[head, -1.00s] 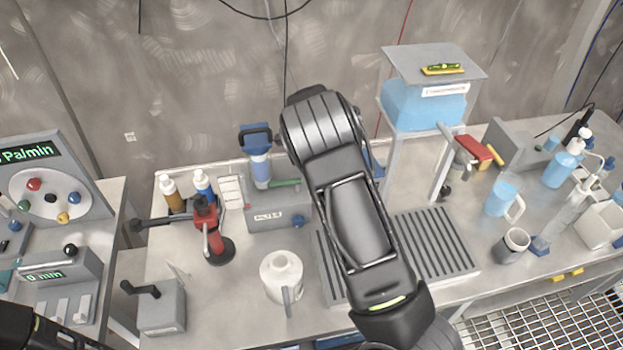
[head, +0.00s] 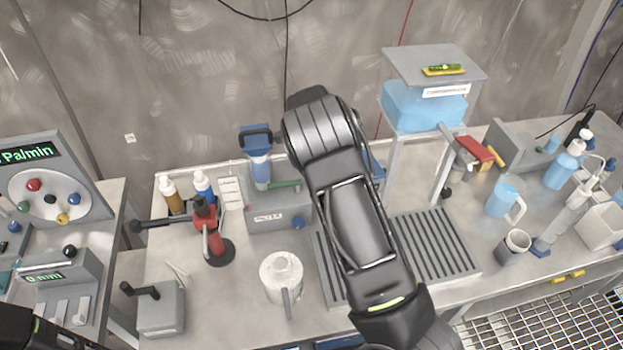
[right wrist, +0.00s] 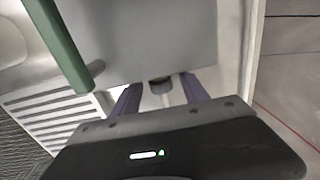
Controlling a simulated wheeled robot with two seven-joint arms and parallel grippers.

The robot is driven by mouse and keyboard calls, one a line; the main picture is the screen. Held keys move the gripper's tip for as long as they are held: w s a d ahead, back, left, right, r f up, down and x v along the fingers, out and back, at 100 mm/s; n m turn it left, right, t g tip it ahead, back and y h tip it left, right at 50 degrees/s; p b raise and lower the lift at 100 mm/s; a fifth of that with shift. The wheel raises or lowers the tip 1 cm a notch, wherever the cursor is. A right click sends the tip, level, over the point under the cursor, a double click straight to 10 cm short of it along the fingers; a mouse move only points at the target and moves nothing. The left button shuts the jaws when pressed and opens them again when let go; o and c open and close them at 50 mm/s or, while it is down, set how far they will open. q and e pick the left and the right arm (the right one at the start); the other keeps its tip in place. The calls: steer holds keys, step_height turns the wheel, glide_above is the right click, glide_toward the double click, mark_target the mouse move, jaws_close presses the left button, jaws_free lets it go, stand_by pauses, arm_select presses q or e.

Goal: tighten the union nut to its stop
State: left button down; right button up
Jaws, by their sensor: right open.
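In the right wrist view a short, dark grey round fitting (right wrist: 161,86), which looks like the union nut, sits under the edge of a plain grey housing (right wrist: 150,40). My right gripper (right wrist: 160,81) is open. Its two purplish fingers stand either side of the fitting, with gaps visible; I cannot tell the depth between them. In the head view my right arm hides the fitting and most of the right hand. The grey unit (head: 280,212) with a blue-topped filter (head: 258,165) stands left of that arm.
A green lever (right wrist: 60,45) crosses close by in the right wrist view. A slotted drain grate (head: 435,245) lies under my right arm. A white jug (head: 281,276) and a red-and-black stand tool (head: 212,235) stand to the left. A blue tank (head: 420,105) sits on a frame behind.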

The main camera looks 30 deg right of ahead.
step_height(320, 180, up, 8)
steer(key=shift+s+f+b, duration=0.1)
steer(key=shift+f+b, duration=0.15)
steer(key=shift+b, duration=0.6)
